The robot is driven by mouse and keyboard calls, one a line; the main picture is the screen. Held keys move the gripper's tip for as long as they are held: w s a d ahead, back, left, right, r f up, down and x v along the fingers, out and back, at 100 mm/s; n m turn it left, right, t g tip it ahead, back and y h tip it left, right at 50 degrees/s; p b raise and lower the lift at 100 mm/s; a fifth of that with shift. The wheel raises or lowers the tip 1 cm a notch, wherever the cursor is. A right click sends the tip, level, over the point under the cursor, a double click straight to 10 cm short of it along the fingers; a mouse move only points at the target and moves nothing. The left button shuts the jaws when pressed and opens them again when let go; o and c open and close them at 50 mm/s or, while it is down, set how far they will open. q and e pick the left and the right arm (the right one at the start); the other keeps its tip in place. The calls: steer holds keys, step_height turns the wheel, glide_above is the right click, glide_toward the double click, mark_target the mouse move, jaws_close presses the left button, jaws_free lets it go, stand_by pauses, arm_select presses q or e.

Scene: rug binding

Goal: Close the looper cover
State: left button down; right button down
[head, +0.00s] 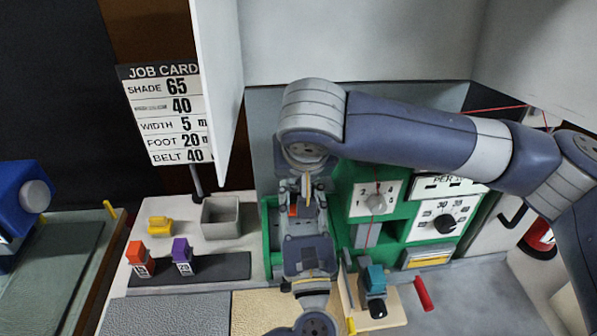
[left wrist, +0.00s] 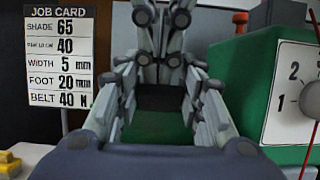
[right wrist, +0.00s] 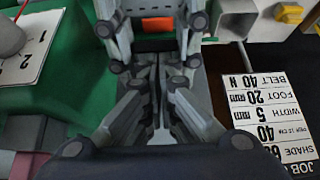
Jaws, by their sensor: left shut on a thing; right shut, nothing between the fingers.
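The green machine (head: 342,205) stands at centre, with white dial panels on its right part. My left gripper (head: 304,210) reaches into its left bay from the front. In the left wrist view its fingers stand well apart, bearing on something between them that I cannot clearly make out. A dark and green surface (left wrist: 160,125) shows between them. My right gripper (head: 307,188) comes down from above, close to the left fingers. In the right wrist view its fingers (right wrist: 155,100) are together and empty. An orange patch (right wrist: 157,25) shows beyond. I cannot clearly tell the looper cover apart; the grippers hide much of the bay.
A grey bin (head: 221,218), a yellow piece (head: 160,227), and orange (head: 137,253) and purple (head: 182,250) blocks on a dark strip stand left. A teal-topped tool (head: 373,280) and a red rod (head: 423,293) lie right. A job card (head: 165,112) stands behind.

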arm_select(q)
steer(key=shift+w+a, duration=0.1)
steer(key=shift+a, duration=0.05)
arm_select(e)
steer(key=shift+s+f, duration=0.65)
steer(key=shift+s, duration=0.05)
arm_select(q)
steer(key=shift+r, duration=0.1)
steer(key=c, duration=1)
jaws_free()
arm_select(e)
steer(key=shift+w+d, duration=0.1)
steer(key=shift+r, duration=0.1)
